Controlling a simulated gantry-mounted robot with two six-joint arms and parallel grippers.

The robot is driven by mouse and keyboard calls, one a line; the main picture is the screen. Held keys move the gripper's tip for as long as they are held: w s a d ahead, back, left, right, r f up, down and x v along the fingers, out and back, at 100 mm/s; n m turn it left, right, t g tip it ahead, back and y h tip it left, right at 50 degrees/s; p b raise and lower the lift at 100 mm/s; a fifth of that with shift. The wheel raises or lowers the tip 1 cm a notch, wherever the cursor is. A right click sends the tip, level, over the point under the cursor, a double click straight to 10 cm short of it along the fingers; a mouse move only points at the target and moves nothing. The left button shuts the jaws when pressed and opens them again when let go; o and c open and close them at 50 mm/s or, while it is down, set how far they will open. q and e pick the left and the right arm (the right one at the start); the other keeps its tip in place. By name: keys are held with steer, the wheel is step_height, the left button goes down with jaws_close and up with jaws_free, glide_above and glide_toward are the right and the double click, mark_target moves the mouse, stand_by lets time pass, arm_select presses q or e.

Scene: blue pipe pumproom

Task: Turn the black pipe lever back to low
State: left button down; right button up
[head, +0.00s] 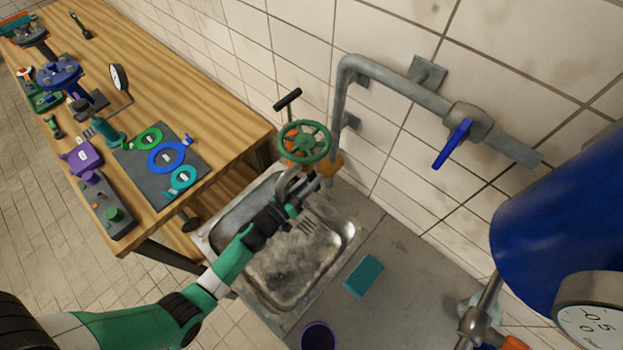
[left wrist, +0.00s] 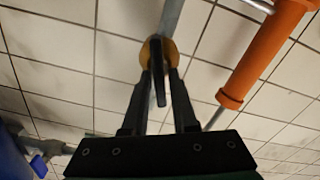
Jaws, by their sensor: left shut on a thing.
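The black pipe lever (left wrist: 158,85) shows in the left wrist view as a dark bar between my fingers, in front of a round yellow valve body (left wrist: 147,62) on a grey pipe. My left gripper (left wrist: 158,90) is shut on the lever. In the head view, my left gripper (head: 312,181) is above the back of the sink, at the yellow valve body (head: 333,163) low on the grey pipe. The gripper mostly hides the lever there. My right gripper is not in view.
A green handwheel (head: 304,142) and a black T-handle (head: 288,98) stand close behind my gripper. The sink (head: 345,235) lies below it. A blue lever (head: 452,143) is on the wall pipe. A teal sponge (head: 363,276) lies on the counter. A wooden workbench (head: 170,75) stands left.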

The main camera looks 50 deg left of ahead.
arm_select(q)
steer(key=m, duration=0.3)
steer(key=shift+d+m, duration=0.2)
steer(key=shift+m, duration=0.2)
steer(key=c, duration=0.9)
jaws_free()
steer(key=shift+s+d+p, duration=0.15)
steer(key=shift+s+p, duration=0.35)
steer(key=shift+s, duration=1.45)
steer(key=shift+s+d+p, duration=0.2)
steer(key=shift+s+p, duration=0.35)
steer(key=shift+s, duration=1.35)
steer(key=shift+s+d+p, duration=0.15)
steer(key=shift+s+p, duration=0.35)
steer(key=shift+s, duration=1.45)
